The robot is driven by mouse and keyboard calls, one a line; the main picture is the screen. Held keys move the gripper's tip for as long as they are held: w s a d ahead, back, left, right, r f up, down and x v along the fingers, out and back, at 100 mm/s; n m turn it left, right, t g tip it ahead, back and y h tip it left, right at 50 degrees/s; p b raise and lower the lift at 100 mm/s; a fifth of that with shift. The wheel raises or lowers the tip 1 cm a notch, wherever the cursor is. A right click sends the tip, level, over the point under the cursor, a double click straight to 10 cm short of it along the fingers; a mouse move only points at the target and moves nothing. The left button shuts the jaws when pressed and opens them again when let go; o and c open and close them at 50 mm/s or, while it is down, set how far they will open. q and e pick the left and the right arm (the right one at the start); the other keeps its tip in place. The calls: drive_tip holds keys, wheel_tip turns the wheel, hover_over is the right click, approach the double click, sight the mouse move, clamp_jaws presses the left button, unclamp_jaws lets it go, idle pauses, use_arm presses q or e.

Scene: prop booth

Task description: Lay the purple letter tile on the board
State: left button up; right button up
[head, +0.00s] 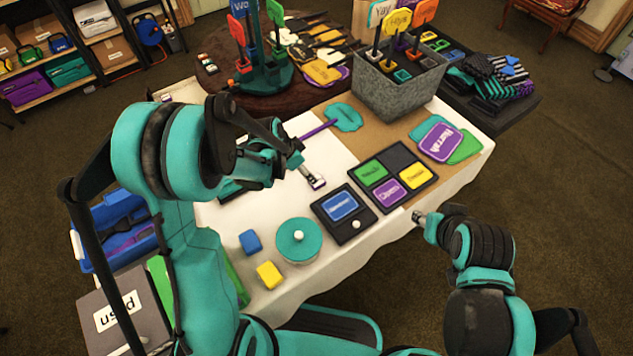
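A purple tile (390,193) with pale lettering lies in the front compartment of a black four-part board (411,197) on the table. A green tile (370,172) and a yellow tile (414,175) lie in other compartments; the back one looks empty. My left gripper (312,179) is over the white cloth, left of the board. A small white piece with a purple edge (318,184) shows at its fingertips; I cannot tell whether it is gripped. My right gripper (417,216) is at the table's front edge, right of the board, seen too small to tell its opening.
A black holder with a blue tile (341,206) stands left of the board. A round teal-lidded pot (299,240), blue block (250,241) and yellow block (269,274) stand near the front. A metal bin (399,88) of signs and rounded signs (440,143) are behind.

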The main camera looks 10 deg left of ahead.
use_arm(q)
drive_tip(key=b+x, duration=0.1)
drive_tip(key=x, duration=0.2)
drive_tip(key=b+x, duration=0.2)
drive_tip(key=x, duration=0.3)
drive_tip(key=shift+d+f+b, duration=0.15)
drive_tip(key=shift+d+b, duration=0.1)
drive_tip(key=shift+b, duration=0.05)
drive_tip(key=shift+s, duration=0.1)
drive_tip(key=c, duration=1.1)
drive_tip(key=shift+c, duration=0.2)
